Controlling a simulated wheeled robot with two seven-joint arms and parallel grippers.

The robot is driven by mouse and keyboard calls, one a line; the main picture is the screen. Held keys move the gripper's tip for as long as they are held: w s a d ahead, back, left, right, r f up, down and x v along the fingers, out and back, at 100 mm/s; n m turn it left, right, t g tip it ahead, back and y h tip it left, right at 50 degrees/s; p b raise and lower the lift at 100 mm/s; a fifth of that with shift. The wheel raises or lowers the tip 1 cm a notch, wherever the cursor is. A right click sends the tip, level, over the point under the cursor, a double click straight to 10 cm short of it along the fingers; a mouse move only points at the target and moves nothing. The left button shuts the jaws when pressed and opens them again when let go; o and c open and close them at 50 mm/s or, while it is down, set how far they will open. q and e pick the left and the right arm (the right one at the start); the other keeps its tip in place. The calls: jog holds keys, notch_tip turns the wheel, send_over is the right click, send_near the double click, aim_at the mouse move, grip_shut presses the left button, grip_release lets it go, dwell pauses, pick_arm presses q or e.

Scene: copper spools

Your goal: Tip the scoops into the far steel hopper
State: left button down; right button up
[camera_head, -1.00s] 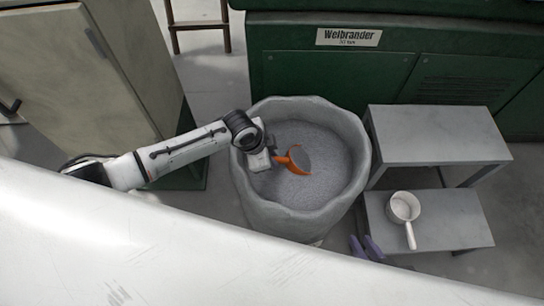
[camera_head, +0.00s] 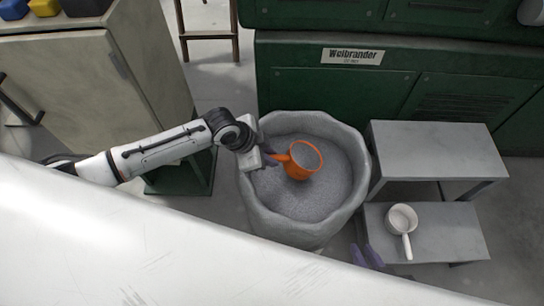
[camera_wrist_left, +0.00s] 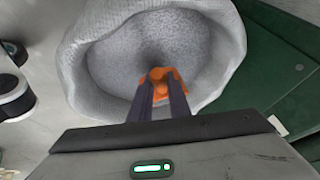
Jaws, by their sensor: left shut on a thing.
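An orange scoop (camera_head: 297,170) is over the grey granules inside the wide grey tub (camera_head: 254,203). Its mouth faces up and grey granules show in it. My left gripper (camera_head: 273,160) is shut on the scoop's handle, above the tub's left side. In the left wrist view the scoop (camera_wrist_left: 158,74) shows at the fingertips, largely end-on. A white scoop (camera_head: 402,218) rests on the lower step, its handle towards me. My right gripper's purple fingers (camera_head: 366,248) show apart and empty beside the lower step; the rest is hidden. I cannot make out a steel hopper.
A grey two-level step stand (camera_head: 435,146) is right of the tub. A green machine (camera_head: 400,72) labelled Weibrander stands behind. A beige cabinet (camera_head: 95,100) is at the left. A large white scratched surface (camera_head: 130,245) covers the lower left. The upper step is bare.

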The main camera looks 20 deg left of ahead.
pick_arm(q)
jog(key=r, duration=0.2)
jog(key=r+p, duration=0.1)
jog(key=shift+s+a, duration=0.1)
jog(key=shift+a, duration=0.15)
jog(key=shift+s+a+r+t+h, duration=0.15)
jog(key=shift+a+t+h, duration=0.15)
jog(key=shift+h, duration=0.2)
jog(key=shift+s+a+r+t+h, duration=0.2)
jog(key=shift+a+r+t+h, duration=0.15)
jog(key=shift+r+h, duration=0.2)
jog(key=shift+a+r+t+h+b, duration=0.1)
jog(key=shift+r+t+h+b, duration=0.15)
jog(key=shift+r+b, duration=0.1)
jog(key=shift+s+r, duration=0.1)
jog(key=shift+r, duration=0.25)
